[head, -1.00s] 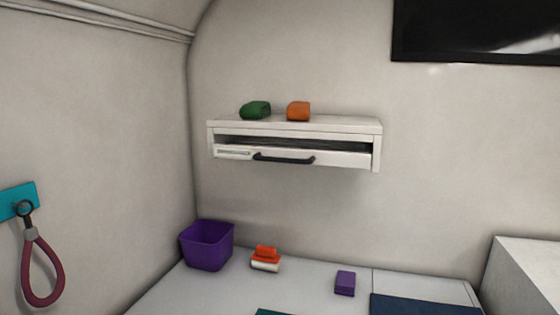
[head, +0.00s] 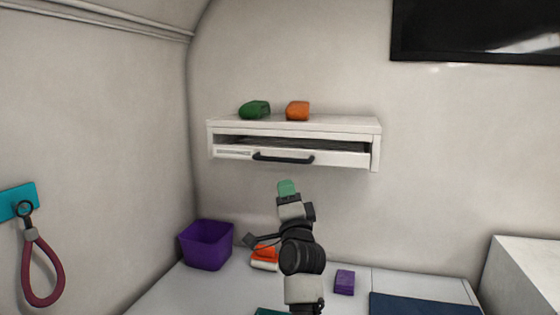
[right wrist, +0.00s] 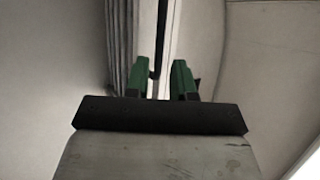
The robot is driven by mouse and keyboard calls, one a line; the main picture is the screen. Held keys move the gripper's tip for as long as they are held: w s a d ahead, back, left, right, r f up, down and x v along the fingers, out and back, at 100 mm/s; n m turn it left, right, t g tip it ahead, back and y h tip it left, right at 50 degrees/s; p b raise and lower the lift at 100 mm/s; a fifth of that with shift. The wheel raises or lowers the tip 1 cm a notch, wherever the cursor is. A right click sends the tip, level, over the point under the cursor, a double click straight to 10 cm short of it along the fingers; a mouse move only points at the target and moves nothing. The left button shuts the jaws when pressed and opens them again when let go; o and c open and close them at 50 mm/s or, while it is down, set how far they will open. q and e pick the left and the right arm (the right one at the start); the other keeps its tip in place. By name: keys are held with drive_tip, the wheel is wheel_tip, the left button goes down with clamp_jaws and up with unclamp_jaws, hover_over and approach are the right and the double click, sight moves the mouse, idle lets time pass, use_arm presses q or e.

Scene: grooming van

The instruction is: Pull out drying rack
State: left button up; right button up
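The drying rack (head: 340,158) is a pull-out with a white front panel, set in a white wall-mounted housing (head: 376,150). A dark bar handle (head: 284,159) runs along its front. My right gripper (head: 287,188) has green fingertips and is just below the handle in the head view, apart from it in the picture. In the right wrist view, my right gripper (right wrist: 158,78) has its fingers apart with nothing held. The pale rack front and a dark strip, probably the handle, show beyond the gap. My left gripper is not in view.
A green item (head: 255,109) and an orange item (head: 298,110) sit on top of the housing. Below, a purple bin (head: 206,245), an orange-and-white item (head: 264,265) and a purple block (head: 344,282) stand on the light counter.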

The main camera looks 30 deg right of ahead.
sight(280, 160)
drive_tip(key=p+x, duration=0.3)
drive_tip(key=x, duration=0.6)
drive_tip(key=shift+r+p, duration=0.25)
drive_tip(key=shift+p, duration=0.15)
drive_tip(key=shift+w+d+r, duration=0.25)
drive_tip(key=shift+w, duration=0.4)
clamp_jaws()
